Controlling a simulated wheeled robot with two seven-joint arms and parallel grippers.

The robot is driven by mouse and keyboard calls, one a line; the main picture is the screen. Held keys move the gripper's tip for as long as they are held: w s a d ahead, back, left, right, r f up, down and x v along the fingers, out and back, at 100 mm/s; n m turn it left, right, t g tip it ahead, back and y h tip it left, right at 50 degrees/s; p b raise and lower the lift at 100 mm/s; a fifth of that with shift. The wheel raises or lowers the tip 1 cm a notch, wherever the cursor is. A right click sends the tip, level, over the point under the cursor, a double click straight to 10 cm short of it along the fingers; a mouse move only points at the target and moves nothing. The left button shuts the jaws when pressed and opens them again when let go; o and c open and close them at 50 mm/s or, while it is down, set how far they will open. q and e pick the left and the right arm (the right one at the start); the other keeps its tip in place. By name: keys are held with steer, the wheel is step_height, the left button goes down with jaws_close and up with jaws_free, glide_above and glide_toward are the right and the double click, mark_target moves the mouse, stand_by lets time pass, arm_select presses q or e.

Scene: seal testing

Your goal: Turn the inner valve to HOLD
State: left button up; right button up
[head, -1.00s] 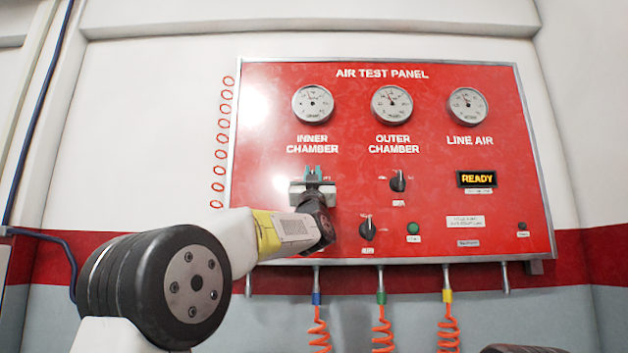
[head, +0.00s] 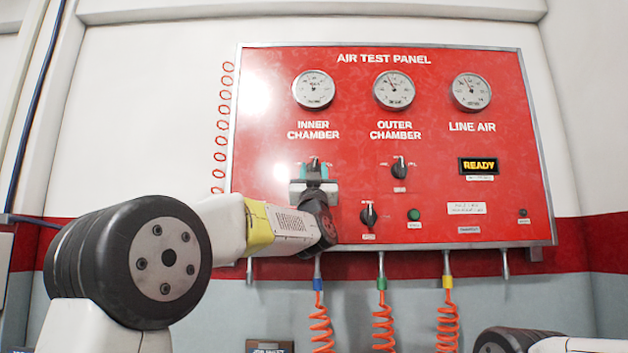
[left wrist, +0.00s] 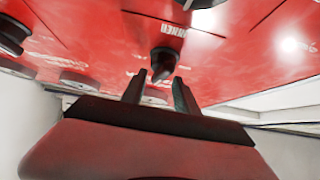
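The inner valve (head: 314,163) is a small black knob under the INNER CHAMBER gauge on the red air test panel (head: 440,155). Its handle looks roughly upright; its position labels are too small to read. My left gripper (head: 314,174) is just below and in front of it, with teal-padded fingers apart on either side of the knob's lower part. In the left wrist view the knob (left wrist: 163,62) appears just beyond and between the open fingertips (left wrist: 160,80), with nothing visibly held. My right gripper is out of view.
The outer valve knob (head: 400,168) is to the right, and another black knob (head: 369,215) sits lower, close to my left wrist. Orange coiled hoses (head: 383,325) hang below the panel.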

mark_target(314, 164)
arm_select(q)
steer(key=shift+v, duration=2.15)
steer(key=shift+w, duration=0.1)
steer(key=w+r+m+h, duration=0.2)
steer(key=r+m, duration=0.1)
steer(key=w+r+m+h, duration=0.2)
steer(key=w+r+h, duration=0.1)
steer(key=shift+w+d+m+g+h, duration=0.2)
steer(key=shift+m+g+h, duration=0.1)
steer(key=shift+m, duration=0.1)
steer(key=shift+s, duration=0.1)
